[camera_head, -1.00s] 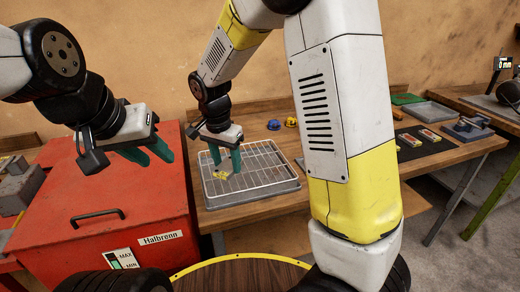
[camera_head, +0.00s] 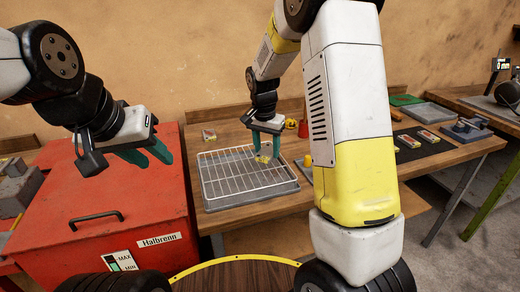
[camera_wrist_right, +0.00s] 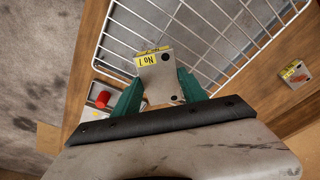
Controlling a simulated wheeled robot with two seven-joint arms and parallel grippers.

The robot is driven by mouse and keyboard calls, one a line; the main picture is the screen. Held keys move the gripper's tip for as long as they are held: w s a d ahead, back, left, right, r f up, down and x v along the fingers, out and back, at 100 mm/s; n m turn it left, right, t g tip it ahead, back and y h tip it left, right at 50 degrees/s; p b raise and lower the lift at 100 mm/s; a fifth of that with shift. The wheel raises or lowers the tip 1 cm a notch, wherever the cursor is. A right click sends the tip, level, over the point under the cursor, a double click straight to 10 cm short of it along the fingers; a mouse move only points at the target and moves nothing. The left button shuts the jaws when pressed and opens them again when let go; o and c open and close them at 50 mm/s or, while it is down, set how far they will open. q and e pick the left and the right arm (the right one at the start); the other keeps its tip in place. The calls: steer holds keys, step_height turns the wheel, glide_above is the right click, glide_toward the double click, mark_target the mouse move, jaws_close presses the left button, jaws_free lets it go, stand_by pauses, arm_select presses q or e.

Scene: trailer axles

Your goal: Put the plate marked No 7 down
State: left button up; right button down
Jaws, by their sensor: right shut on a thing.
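The plate marked No 7 (camera_wrist_right: 160,78) is a small grey metal plate with dark holes and a yellow label, upside down in the right wrist view. My right gripper (camera_wrist_right: 160,92) is shut on it between its green fingers. In the head view the right gripper (camera_head: 266,146) holds the plate, its yellow label (camera_head: 263,159) showing, over the back right part of the wire rack (camera_head: 230,182). I cannot tell the exact gap to the rack. My left gripper (camera_head: 145,156) is open and empty above the red box.
The rack lies in a grey tray on the wooden bench (camera_head: 262,212). Another yellow-labelled plate (camera_wrist_right: 294,73) lies on the wood beside the rack; it also shows behind the rack (camera_head: 209,134). A red knob (camera_head: 303,128) stands right of the gripper. The red box (camera_head: 95,200) is at left.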

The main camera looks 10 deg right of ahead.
mark_target(266, 153)
steer(key=shift+a+f, duration=0.1)
steer(key=shift+f, duration=1.5)
steer(key=c, duration=0.6)
jaws_free()
steer(key=shift+s+f, duration=0.1)
steer(key=shift+f, duration=0.05)
steer(key=shift+c, duration=0.2)
steer(key=r, duration=0.7)
steer(key=s+a+r, duration=0.1)
steer(key=r, duration=0.3)
steer(key=shift+s, duration=0.1)
steer(key=s+d+r+n+t+y, duration=0.1)
steer(key=s+d+r+n, duration=0.1)
steer(key=s+r, duration=0.4)
steer(key=s+d+r+n+t+y, duration=0.15)
steer(key=s+r, duration=0.25)
steer(key=s, duration=0.4)
steer(key=s+n+t, duration=0.2)
steer(key=s+n, duration=0.2)
steer(key=s, duration=0.7)
steer(key=shift+s+y, duration=0.25)
steer(key=shift+y, duration=0.1)
